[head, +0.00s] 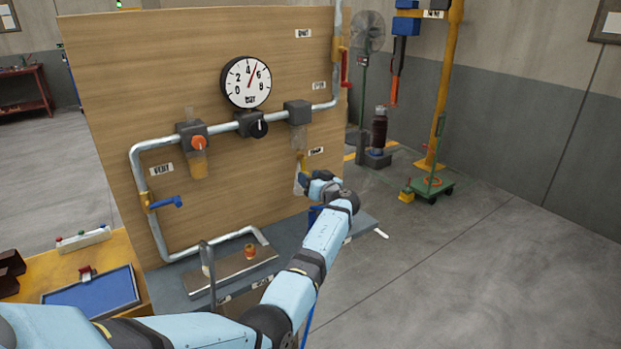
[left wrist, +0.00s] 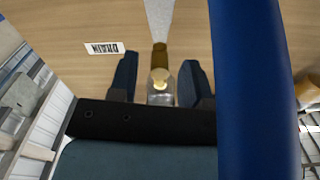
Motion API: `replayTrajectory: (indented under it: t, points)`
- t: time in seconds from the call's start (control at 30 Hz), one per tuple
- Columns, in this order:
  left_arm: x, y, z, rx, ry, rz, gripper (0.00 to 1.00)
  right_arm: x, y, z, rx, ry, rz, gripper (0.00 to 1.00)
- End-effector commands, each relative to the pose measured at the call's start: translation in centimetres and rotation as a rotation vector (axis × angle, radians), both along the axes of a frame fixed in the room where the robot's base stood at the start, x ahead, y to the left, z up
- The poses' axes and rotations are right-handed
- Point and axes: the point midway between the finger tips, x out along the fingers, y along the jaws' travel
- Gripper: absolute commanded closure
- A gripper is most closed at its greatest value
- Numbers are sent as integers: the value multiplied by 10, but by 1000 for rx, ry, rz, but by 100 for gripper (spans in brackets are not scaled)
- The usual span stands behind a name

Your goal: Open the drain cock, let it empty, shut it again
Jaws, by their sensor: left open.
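The drain cock (left wrist: 159,78) is a small brass fitting with a pale yellow knob, under a grey pipe. A clear vessel (left wrist: 160,99) is below the knob, partly hidden by the gripper. My right gripper is out of view.
The panel (head: 120,90) also carries a round gauge (head: 246,82), an orange knob (head: 198,142), a black knob (head: 260,129), a blue lever (head: 168,203) and a red lever (head: 345,68). A side table with a blue tray (head: 95,291) is at left.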

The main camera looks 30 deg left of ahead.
Motion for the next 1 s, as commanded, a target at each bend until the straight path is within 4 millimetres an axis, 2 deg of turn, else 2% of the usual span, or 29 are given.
replayTrajectory:
  t: [0.2, 0.4, 0.77, 1.0]
  points:
    - [0, 0, 0, 0, 0, 0, 58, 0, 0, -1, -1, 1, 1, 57]
    - [0, 0, 0, 0, 0, 0, 100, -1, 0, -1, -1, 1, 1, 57]
    - [-2, 0, -1, 16, 40, -1, 100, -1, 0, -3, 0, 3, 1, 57]
    - [-9, 4, -1, 72, 169, -1, 100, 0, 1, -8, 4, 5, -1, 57]
